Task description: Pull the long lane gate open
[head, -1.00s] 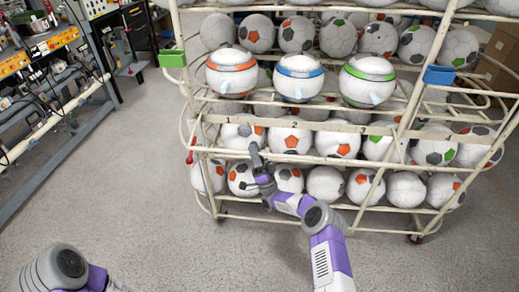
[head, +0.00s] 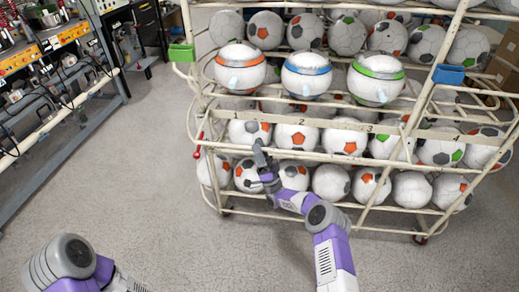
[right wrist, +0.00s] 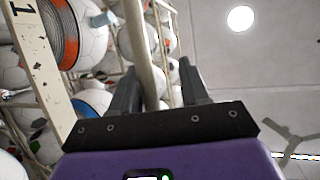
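The rack (head: 437,115) of cream tubes holds rows of footballs. A pale strip numbered 1 to 4 (head: 330,124) runs along its front; its 1 end also shows in the right wrist view (right wrist: 38,55). I cannot tell for certain which bar is the long lane gate. My right gripper (head: 262,152) is at the rack's front, by a long lower rail (head: 400,162). In the right wrist view the gripper (right wrist: 160,75) is open, with a cream bar (right wrist: 146,60) passing between its fingers, closer to the left one. My left gripper is out of view; its arm shows at lower left.
A workbench (head: 45,105) stands left. The floor (head: 140,160) before the rack is clear.

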